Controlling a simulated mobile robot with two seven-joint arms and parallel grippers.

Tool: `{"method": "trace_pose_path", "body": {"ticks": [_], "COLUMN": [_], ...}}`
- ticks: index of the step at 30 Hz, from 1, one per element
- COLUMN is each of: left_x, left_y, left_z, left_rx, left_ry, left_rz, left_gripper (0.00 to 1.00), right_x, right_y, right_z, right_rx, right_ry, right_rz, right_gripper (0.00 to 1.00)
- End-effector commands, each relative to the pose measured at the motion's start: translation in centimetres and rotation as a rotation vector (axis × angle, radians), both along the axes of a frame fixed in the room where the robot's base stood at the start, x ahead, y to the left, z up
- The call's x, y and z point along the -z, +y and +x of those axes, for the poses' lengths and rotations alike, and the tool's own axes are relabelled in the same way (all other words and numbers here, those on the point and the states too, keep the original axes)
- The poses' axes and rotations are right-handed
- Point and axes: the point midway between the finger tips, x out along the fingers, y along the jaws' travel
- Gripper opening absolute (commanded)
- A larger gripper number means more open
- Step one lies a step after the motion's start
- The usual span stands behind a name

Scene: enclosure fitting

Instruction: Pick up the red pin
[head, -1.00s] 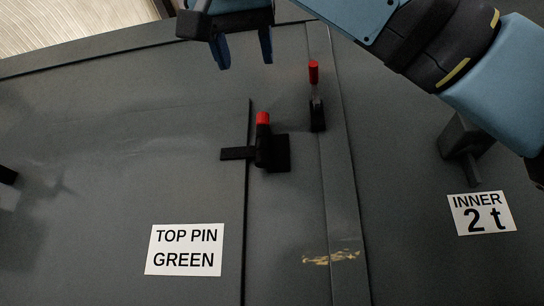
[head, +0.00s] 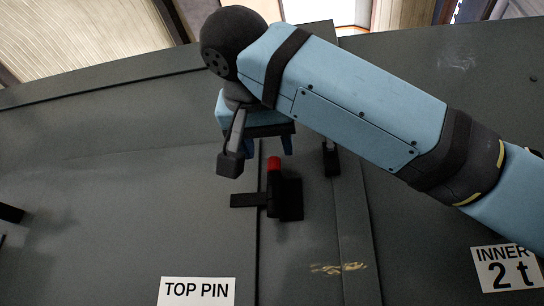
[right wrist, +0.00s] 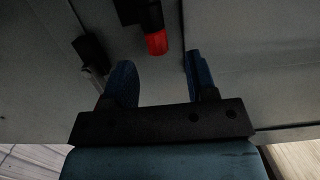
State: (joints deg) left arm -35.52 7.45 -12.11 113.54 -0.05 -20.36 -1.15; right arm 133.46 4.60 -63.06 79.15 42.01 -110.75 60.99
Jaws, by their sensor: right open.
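The red pin (head: 273,163) has a red end on a black latch body (head: 285,200) mounted on the grey panel. My right gripper (head: 270,150) is open just above the red end in the head view, its blue fingers pointing down. In the right wrist view the pin's red end (right wrist: 157,42) shows between the two spread fingers (right wrist: 159,62), near their tips, with no contact visible. Whether the fingers reach around it in depth, I cannot tell. My left gripper is not in view.
A toggle clamp's black base (head: 331,158) sits right of the latch; my arm hides its upper part. It also shows left of the fingers in the right wrist view (right wrist: 90,52). Labels read "TOP PIN" (head: 197,291) and "INNER 2 t" (head: 508,268).

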Motion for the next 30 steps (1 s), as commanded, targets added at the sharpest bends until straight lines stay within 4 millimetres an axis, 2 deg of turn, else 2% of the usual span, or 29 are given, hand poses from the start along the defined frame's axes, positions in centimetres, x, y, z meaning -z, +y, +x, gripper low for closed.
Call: {"method": "trace_pose_path", "body": {"ticks": [1,4,12,14,19,30], "left_x": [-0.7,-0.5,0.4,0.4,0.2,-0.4], "left_y": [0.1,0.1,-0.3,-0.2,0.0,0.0], "left_z": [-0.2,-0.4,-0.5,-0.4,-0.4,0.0], "left_rx": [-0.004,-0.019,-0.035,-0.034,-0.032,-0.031], "left_ry": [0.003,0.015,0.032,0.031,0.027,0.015], "left_rz": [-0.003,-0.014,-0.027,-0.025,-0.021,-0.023], "left_gripper": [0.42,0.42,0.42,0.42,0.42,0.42], "right_x": [-0.3,0.0,0.3,0.3,0.3,0.2], "right_y": [-0.3,-0.5,-0.4,-0.5,-0.5,-0.6], "right_z": [0.8,1.8,2.0,2.0,2.0,2.1], "right_rx": [0.003,0.002,0.001,0.001,0.001,0.002], "right_ry": [0.003,0.003,0.002,0.002,0.002,0.003], "right_rz": [0.001,0.002,0.002,0.002,0.002,0.002], "right_gripper": [0.52,0.52,0.52,0.41,0.02,0.00]}}
